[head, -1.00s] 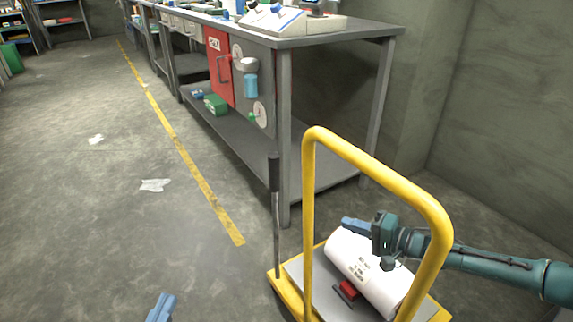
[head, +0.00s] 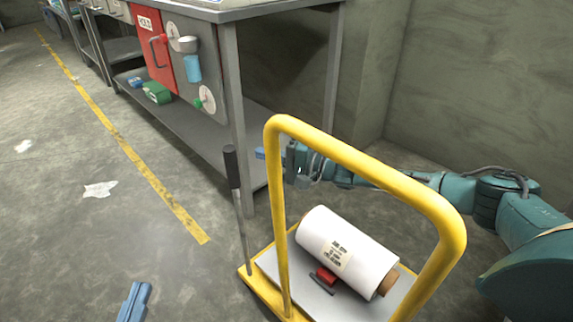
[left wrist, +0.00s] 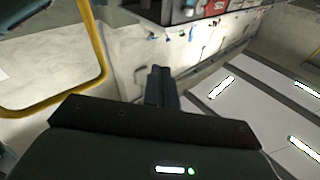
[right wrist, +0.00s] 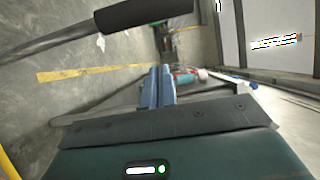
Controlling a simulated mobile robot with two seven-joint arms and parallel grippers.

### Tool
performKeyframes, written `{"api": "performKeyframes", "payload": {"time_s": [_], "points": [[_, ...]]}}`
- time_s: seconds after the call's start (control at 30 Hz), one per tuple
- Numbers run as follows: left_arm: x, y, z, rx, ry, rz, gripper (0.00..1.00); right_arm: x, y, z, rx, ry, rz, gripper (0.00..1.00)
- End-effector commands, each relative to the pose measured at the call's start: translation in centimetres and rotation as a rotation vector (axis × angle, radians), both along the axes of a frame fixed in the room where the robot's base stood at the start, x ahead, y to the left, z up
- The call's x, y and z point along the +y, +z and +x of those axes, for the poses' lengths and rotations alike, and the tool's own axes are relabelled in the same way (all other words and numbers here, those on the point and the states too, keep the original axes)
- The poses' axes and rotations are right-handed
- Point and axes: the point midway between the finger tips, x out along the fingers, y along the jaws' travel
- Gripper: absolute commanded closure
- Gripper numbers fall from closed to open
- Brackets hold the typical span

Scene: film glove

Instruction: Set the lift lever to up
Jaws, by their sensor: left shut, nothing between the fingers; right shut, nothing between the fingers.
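The lever (head: 241,232), a grey rod with a black grip (head: 232,166), stands nearly upright at the left corner of the yellow cart (head: 262,295). The grip also shows large at the top of the right wrist view (right wrist: 143,12). My right gripper (head: 262,154) is shut and empty, just right of the grip in the head view and behind the cart's handle. Whether it touches the grip cannot be told. My left gripper (head: 134,302) is shut and empty, low over the floor left of the cart; its fingers show in the left wrist view (left wrist: 158,85).
The yellow handle (head: 365,160) arches in front of my right arm. A white roll (head: 345,248) and a red pedal-like part (head: 325,276) are on the cart's deck. A grey workbench (head: 232,70) stands behind the lever. The floor at left is largely clear.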

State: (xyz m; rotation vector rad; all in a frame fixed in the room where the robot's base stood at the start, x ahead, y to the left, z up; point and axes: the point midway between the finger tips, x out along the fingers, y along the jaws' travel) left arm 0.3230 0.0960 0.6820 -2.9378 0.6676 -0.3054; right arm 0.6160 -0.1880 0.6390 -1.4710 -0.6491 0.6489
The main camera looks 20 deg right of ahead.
Motion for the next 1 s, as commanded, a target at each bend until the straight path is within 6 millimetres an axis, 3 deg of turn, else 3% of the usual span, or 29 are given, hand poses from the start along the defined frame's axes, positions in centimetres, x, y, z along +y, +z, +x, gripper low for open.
{"api": "performKeyframes", "payload": {"time_s": [0.07, 0.33, 0.83, 1.0], "points": [[-0.1, -0.4, 0.0, -0.003, -0.007, -0.016, 1.00, 1.3, -0.2, 1.2, -0.004, 0.002, 0.001, 1.00], [-0.3, -0.3, 0.0, 0.001, -0.016, -0.043, 1.00, 3.9, -0.2, -1.0, 0.002, 0.001, 0.002, 1.00], [-0.3, 0.6, 0.2, -0.012, -0.018, -0.046, 1.00, 4.7, 0.1, -1.4, 0.001, 0.001, 0.001, 1.00], [-0.3, 1.8, 0.2, -0.029, -0.012, -0.017, 1.00, 8.0, 0.3, -2.7, 0.004, 0.007, 0.006, 1.00]]}}
